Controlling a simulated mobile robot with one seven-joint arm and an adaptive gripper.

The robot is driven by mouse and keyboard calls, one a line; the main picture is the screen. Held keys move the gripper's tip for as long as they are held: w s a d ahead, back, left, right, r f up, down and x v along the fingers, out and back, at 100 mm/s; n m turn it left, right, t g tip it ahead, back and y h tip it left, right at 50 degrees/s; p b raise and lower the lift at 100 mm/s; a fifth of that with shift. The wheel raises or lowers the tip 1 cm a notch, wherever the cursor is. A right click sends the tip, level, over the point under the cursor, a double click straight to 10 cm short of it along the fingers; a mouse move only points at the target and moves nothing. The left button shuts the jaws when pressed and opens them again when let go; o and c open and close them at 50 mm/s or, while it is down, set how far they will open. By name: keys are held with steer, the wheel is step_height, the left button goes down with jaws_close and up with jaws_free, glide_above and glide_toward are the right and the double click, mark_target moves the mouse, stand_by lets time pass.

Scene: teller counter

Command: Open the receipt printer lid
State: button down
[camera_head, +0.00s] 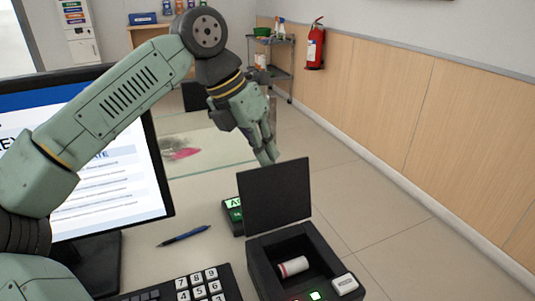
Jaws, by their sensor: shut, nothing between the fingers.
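The receipt printer (262,262) is a black box at the bottom right of the counter. Its lid (278,194) stands raised, close to upright, at the back of the box. A white paper roll with a red end (292,266) shows inside the open bay. A light button (345,283) sits on the printer's right front corner. My gripper (269,159) is shut and empty, just behind and above the lid's top edge. I cannot tell whether the fingertips touch the lid.
A monitor (95,190) stands at the left, with a keypad (200,286) and a blue pen (184,236) on the counter. A small device with a green display (233,204) sits behind the printer, partly hidden by the lid. A clear panel stands behind the counter.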

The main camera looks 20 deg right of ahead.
steer(key=shift+s+a+f+y, duration=0.1)
steer(key=shift+a+f+y, duration=0.1)
steer(key=shift+f, duration=0.65)
steer(key=shift+a+f+y, duration=0.1)
steer(key=shift+f+y, duration=0.1)
steer(key=shift+f, duration=0.65)
steer(key=c, duration=2.4)
jaws_free()
steer(key=c, duration=1.5)
jaws_free()
steer(key=shift+w+d+f+g, duration=0.3)
steer(key=shift+w+d+f, duration=0.1)
steer(key=shift+w+f, duration=0.05)
steer(key=shift+s+a+r, duration=0.1)
steer(key=shift+r, duration=0.25)
glide_toward(263, 168)
steer(key=w, duration=0.4)
steer(key=shift+s+d+f, duration=0.15)
steer(key=shift+s+d, duration=0.05)
steer(key=shift+d, duration=0.15)
